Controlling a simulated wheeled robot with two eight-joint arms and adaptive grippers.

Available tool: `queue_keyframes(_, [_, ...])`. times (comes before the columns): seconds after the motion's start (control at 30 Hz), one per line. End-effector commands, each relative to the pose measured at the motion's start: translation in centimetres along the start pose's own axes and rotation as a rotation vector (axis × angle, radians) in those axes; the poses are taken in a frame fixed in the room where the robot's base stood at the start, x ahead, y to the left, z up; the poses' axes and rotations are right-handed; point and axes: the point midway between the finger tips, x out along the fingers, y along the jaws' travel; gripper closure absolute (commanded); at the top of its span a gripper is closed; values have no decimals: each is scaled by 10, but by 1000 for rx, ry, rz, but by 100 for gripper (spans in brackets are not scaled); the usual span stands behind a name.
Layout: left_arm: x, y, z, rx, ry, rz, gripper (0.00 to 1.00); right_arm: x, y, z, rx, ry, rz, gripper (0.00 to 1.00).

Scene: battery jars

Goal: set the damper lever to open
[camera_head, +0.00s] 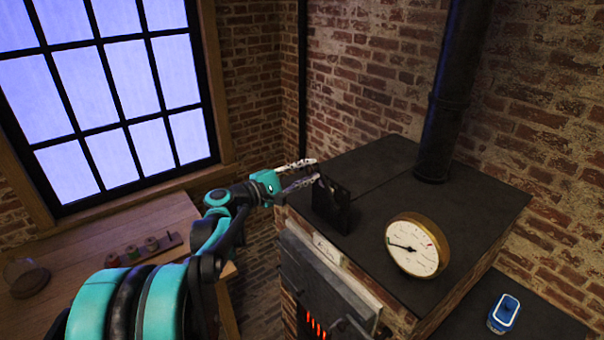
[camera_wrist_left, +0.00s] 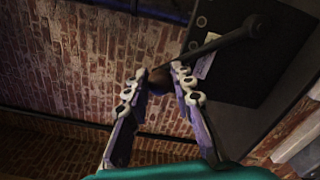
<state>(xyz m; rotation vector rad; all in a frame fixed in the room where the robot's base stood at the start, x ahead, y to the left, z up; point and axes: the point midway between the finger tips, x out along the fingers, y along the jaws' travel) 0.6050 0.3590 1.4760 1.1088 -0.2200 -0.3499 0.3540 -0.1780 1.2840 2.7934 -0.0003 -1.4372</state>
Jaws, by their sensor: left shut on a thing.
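The damper lever (camera_wrist_left: 218,43) is a dark rod in the left wrist view. My left gripper (camera_wrist_left: 160,73) is shut on the knob, with one finger on each side. In the head view my left gripper (camera_head: 314,170) is at the left edge of the stove top, beside a dark upright box (camera_head: 332,206). The lever itself is hard to make out there. A small label on the plate is unreadable. My right gripper is out of view.
The brick stove (camera_head: 380,165) carries a brass-rimmed gauge (camera_head: 416,246) and a black flue pipe (camera_head: 450,100). A blue container (camera_head: 503,313) stands at lower right. A wooden bench (camera_head: 110,230) with jars on a rack is below the window.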

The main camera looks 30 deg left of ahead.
Motion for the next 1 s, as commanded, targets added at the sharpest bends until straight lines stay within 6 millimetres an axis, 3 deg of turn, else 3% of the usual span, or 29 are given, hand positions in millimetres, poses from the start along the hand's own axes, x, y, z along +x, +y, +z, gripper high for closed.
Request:
queue_keyframes(0.5, [0,1,56,445,-2,0,100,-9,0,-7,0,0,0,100])
queue_keyframes(1.0, [0,-7,77,629,-1,-1,100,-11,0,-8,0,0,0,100])
